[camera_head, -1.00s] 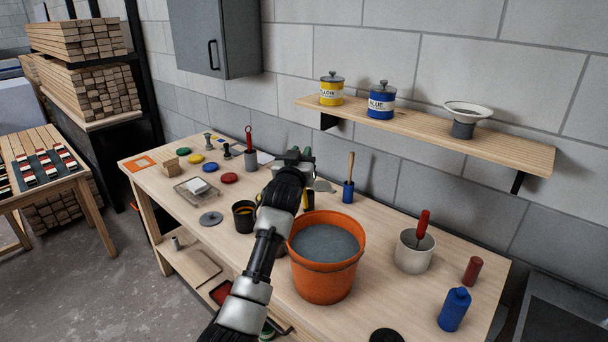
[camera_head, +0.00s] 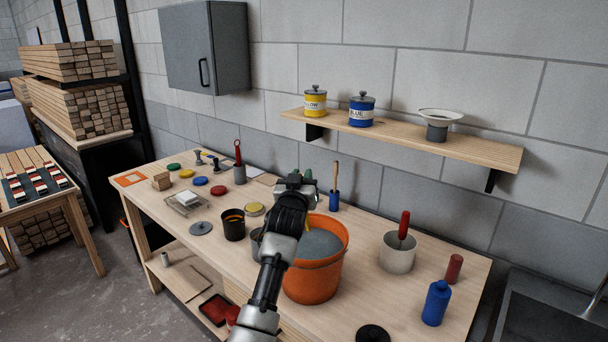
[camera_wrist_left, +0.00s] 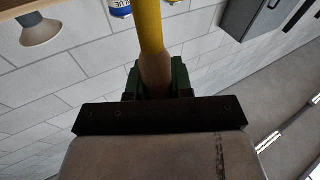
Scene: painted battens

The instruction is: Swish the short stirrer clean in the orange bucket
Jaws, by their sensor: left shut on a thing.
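My left gripper (camera_head: 297,183) is shut on a stirrer, whose wooden shaft with a long yellow part (camera_wrist_left: 150,28) shows in the left wrist view. The gripper is above the left rim of the orange bucket (camera_head: 312,287). The bucket stands on the bench and is filled with grey liquid (camera_head: 322,243). A bit of yellow shows beside my arm at the bucket's mouth; I cannot tell whether the stirrer touches the liquid. My arm hides the bucket's left side and most of the stirrer. My right gripper is out of view.
A black pot (camera_head: 233,228) stands left of my arm. A blue holder (camera_head: 334,202) with a wooden stick stands behind the bucket. A white pot (camera_head: 397,256) with a red handle, a blue bottle (camera_head: 436,303) and a red cylinder (camera_head: 453,268) stand to the right. A wall shelf (camera_head: 470,146) hangs behind.

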